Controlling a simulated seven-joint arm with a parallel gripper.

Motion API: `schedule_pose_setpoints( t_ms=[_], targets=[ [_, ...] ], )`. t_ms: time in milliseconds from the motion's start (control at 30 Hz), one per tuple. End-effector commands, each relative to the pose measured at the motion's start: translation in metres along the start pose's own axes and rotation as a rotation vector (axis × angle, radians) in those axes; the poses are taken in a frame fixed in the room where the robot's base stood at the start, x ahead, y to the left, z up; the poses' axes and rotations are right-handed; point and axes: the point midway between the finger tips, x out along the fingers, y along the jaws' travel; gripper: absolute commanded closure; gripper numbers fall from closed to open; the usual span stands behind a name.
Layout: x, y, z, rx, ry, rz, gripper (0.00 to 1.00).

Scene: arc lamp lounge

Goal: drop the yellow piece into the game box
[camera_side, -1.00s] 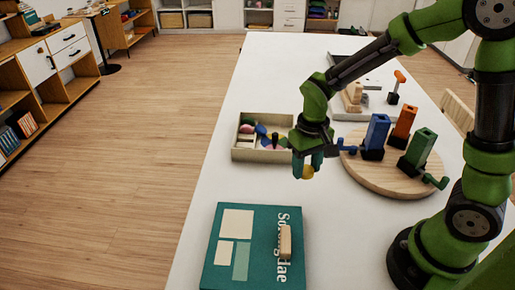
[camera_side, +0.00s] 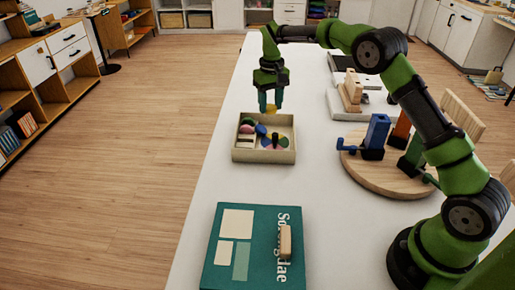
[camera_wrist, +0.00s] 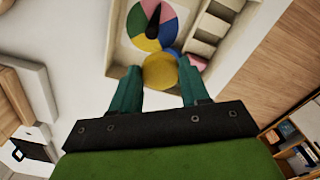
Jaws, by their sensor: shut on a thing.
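The yellow piece (camera_side: 270,109) is held between the fingertips of my gripper (camera_side: 270,104), above the far part of the game box. In the wrist view the yellow piece (camera_wrist: 160,70) looks round and sits between the two teal fingers of my gripper (camera_wrist: 160,88). The game box (camera_side: 264,156) is a shallow, cream, open tray on the white table. It holds a multicoloured spinner disc (camera_wrist: 153,22) with a black pointer, small coloured pieces and compartments at one side. In the wrist view the yellow piece covers part of the box's inside.
A teal book (camera_side: 225,265) with a small wooden block (camera_side: 285,240) on it lies nearer the camera. A round wooden board (camera_side: 385,180) with blue, orange and green holders stands to the right. A white tray (camera_side: 345,114) with wooden blocks is behind it.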

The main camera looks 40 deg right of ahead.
Motion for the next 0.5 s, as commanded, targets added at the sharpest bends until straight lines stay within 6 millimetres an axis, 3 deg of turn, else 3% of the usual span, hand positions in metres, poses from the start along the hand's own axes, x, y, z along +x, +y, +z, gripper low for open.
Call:
schedule_pose_setpoints(
  t_ms=[500],
  targets=[
    [0.052,0.0,0.0,0.001,-0.001,-0.001,0.83]
  ],
)
